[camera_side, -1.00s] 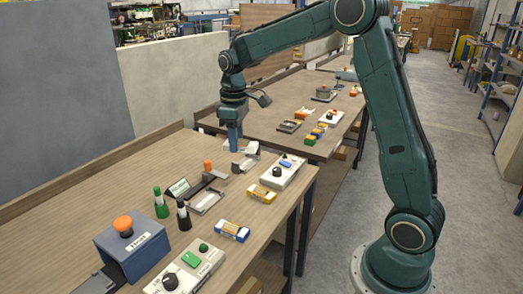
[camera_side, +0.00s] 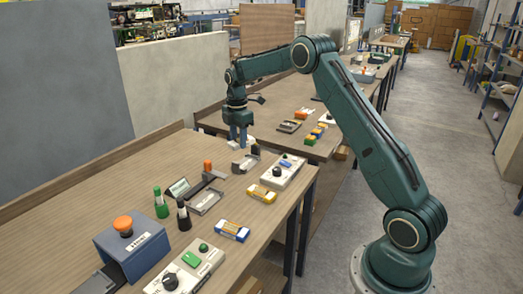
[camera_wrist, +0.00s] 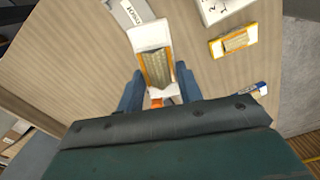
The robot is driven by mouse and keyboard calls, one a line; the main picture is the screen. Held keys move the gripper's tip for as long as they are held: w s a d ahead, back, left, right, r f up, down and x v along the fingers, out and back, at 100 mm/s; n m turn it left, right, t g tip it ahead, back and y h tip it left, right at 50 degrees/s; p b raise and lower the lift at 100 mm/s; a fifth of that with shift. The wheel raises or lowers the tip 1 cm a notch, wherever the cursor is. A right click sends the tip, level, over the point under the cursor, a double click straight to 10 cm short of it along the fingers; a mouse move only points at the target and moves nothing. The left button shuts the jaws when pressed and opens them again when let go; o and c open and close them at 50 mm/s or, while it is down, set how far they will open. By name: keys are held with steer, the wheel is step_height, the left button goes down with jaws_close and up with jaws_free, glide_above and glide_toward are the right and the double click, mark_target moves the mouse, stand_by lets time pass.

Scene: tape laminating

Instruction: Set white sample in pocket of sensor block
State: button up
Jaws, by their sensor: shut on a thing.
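My gripper (camera_side: 240,142) is shut on the white sample (camera_side: 233,144), a pale piece showing on both sides of the blue fingers, at the far part of the near bench. In the wrist view my gripper (camera_wrist: 158,88) has a finger on each side of a white piece (camera_wrist: 149,34) with an orange-edged, ribbed tan patch. A grey metal block (camera_side: 243,165) with a dark knob stands just nearer the camera; it may be the sensor block, but its pocket cannot be made out. The sample appears apart from it; any contact with the bench cannot be told.
A white control panel (camera_side: 283,171), a yellow box (camera_side: 261,193) and a grey metal tray (camera_side: 206,201) stand close by. Black and green posts (camera_side: 160,202) and a blue button box (camera_side: 132,246) are nearer. The bench's left side is bare.

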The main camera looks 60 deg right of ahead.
mark_target(244, 165)
steer(key=w+d+f+n, duration=0.1)
steer(key=d+f+n, duration=0.2)
steer(key=d, duration=0.1)
steer(key=shift+w+d+f+n, duration=0.15)
steer(key=shift+d+f+n, duration=0.15)
steer(key=shift+d, duration=0.1)
steer(key=shift+f, duration=0.1)
steer(key=shift+f, duration=2.55)
steer(key=shift+f, duration=0.75)
stand_by(0.3)
steer(key=o, duration=1.1)
steer(key=shift+c, duration=0.2)
step_height(244, 165, up, 14)
